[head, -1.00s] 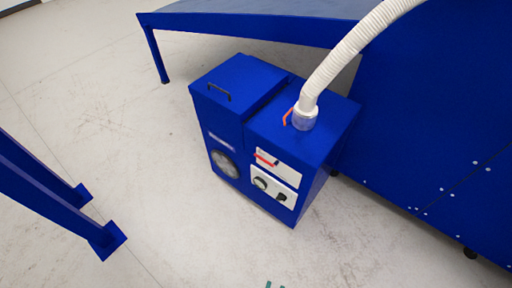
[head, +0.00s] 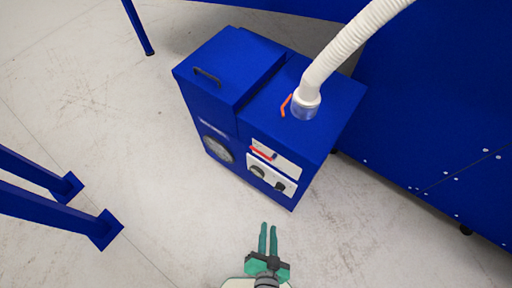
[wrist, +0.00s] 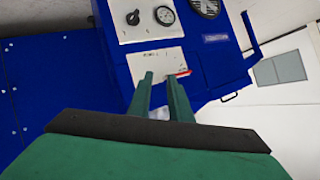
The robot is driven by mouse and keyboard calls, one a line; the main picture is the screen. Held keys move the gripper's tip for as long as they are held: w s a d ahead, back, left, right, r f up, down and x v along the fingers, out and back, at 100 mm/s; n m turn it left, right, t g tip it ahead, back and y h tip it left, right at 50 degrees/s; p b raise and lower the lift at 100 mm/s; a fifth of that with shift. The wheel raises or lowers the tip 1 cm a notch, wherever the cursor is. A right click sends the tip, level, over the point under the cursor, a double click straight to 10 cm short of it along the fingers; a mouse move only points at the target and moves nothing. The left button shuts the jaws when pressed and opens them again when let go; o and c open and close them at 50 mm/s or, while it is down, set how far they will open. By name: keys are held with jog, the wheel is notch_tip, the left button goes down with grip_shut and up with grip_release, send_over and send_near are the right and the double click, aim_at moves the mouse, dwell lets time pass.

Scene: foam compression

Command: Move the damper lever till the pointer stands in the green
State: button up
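The blue machine (head: 225,85) stands on the floor with a white hose on top. An orange lever (head: 285,105) sits beside the clear collar at the hose's foot. A red bar (head: 262,153) lies across the upper white front panel; it also shows in the wrist view (wrist: 183,73), just right of my fingertips. I cannot tell which is the damper lever. A small round gauge (wrist: 164,15) is on the lower white panel; its pointer and any green zone are too small to read. My gripper (head: 268,226) is open and empty, in front of the machine and apart from it.
The white hose (head: 350,45) rises to the upper right. A large blue body (head: 425,110) stands to the right. Blue legs with foot plates (head: 104,229) are at left. A black knob (wrist: 133,17) is near the gauge. The floor (head: 160,215) before the machine is clear.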

jog(key=w+f+m+g, duration=0.1)
jog(key=w+f+m, duration=0.25)
jog(key=f, duration=0.25)
jog(key=m+t+y, duration=0.1)
jog(key=m+y, duration=0.6)
jog(key=y, duration=0.3)
send_near(259, 153)
jog(key=x, duration=1.1)
jog(key=shift+w+a+f, duration=0.1)
jog(key=shift+w+a, duration=0.05)
jog(key=shift+w, duration=0.05)
grip_shut()
